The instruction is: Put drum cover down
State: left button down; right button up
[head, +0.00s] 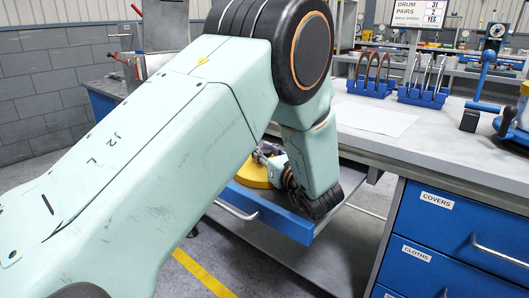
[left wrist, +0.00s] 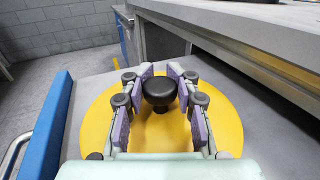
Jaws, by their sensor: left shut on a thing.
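The drum cover is a round yellow disc (left wrist: 228,128) with a black knob (left wrist: 159,92) at its middle. In the left wrist view my left gripper (left wrist: 159,98) has its purple-padded fingers on both sides of the knob and is shut on it. In the head view a slice of the yellow cover (head: 252,173) shows beside my left gripper (head: 268,156), mostly hidden by my arm. The cover is over the open blue-fronted drawer (head: 270,212); I cannot tell whether it touches the drawer floor. My right gripper is not in view.
The grey workbench top (head: 460,160) stands to the right, with a white sheet (head: 374,119), blue racks (head: 422,97) and a black block (head: 470,120). Shut blue drawers marked COVERS (head: 437,200) and CLOTHS (head: 417,254) are below. The bench edge lies close beside the open drawer.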

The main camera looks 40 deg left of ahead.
pick_arm(q)
jog(key=shift+f, duration=0.1)
jog(key=shift+f, duration=0.1)
jog(key=c, duration=1)
grip_release()
